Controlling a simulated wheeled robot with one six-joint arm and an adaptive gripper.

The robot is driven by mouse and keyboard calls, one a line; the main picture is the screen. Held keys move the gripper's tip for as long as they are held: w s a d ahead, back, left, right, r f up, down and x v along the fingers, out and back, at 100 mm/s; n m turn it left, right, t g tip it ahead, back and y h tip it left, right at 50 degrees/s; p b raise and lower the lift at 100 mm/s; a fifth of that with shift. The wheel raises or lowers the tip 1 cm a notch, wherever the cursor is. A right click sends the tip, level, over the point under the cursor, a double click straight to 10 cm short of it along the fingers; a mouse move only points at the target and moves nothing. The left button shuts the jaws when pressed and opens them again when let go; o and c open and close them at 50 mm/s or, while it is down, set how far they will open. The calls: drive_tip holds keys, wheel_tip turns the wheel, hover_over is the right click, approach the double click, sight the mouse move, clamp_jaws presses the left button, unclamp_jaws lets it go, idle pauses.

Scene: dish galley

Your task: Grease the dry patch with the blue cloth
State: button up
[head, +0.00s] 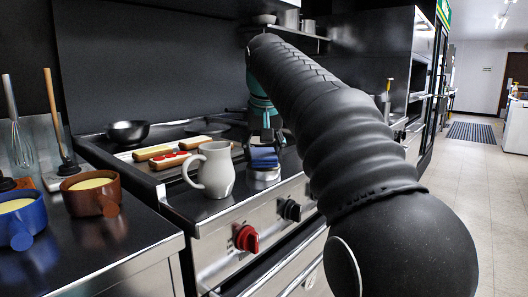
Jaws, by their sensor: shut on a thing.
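My gripper (266,141) points down over the dark cooking surface, behind and to the right of the white jug. It is shut on the blue cloth (264,155), a small folded pad. The cloth is just above or touching a low round tin (263,177); I cannot tell which. I cannot make out the dry patch; my arm hides part of the range top.
A white jug (214,170) stands close left of the tin. Behind it lie long buns (171,160) and a dark bowl (128,131). The left counter holds a brown pot (91,193) and a blue pot (22,220). Red knob (247,238) on the front.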

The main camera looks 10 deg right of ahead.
sight(265, 154)
drive_tip(key=shift+f, duration=0.6)
idle(1.8)
drive_tip(key=shift+r, duration=0.1)
drive_tip(key=shift+r, duration=3.45)
drive_tip(key=shift+d, duration=0.1)
